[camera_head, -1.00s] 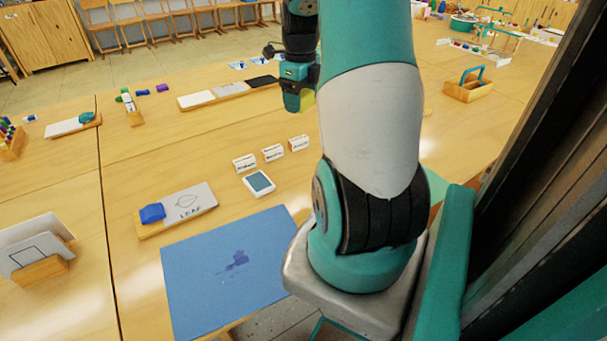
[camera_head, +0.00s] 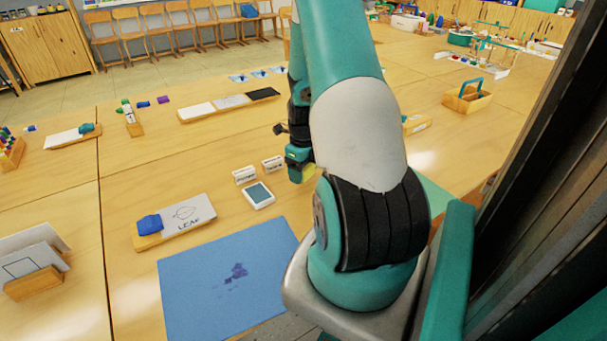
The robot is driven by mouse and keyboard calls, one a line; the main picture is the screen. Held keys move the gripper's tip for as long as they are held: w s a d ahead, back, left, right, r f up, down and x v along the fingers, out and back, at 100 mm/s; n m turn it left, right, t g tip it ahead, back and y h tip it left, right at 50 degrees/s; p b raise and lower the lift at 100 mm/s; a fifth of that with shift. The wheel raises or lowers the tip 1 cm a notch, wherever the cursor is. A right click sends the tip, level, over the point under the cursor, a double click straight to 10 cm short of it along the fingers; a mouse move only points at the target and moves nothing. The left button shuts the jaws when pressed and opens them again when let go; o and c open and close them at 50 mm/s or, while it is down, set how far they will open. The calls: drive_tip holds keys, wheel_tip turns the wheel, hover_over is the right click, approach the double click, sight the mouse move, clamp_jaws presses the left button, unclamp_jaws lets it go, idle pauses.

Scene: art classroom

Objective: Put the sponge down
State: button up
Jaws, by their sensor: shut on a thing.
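My gripper (camera_head: 297,172) is at the end of my arm, low over the table just right of the small white cards. It is shut on the sponge (camera_head: 309,172), of which only a small yellow patch shows beside my arm. The rest of the sponge is hidden by the gripper and my arm. I cannot tell whether the sponge touches the table (camera_head: 225,150).
Small white cards (camera_head: 245,175) and a white-framed pad (camera_head: 258,195) lie left of the gripper. A blue mat (camera_head: 205,290) with purple stains lies in front. A LEAF board (camera_head: 190,214) with a blue object is left. A wooden caddy (camera_head: 467,98) stands right.

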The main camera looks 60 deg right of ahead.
drive_tip(key=shift+f, duration=0.8)
drive_tip(key=shift+f, duration=0.2)
drive_tip(key=o, duration=0.9)
drive_tip(key=shift+r, duration=0.1)
drive_tip(key=shift+r, duration=0.1)
wheel_tip(320, 180, up, 12)
drive_tip(key=shift+r, duration=0.1)
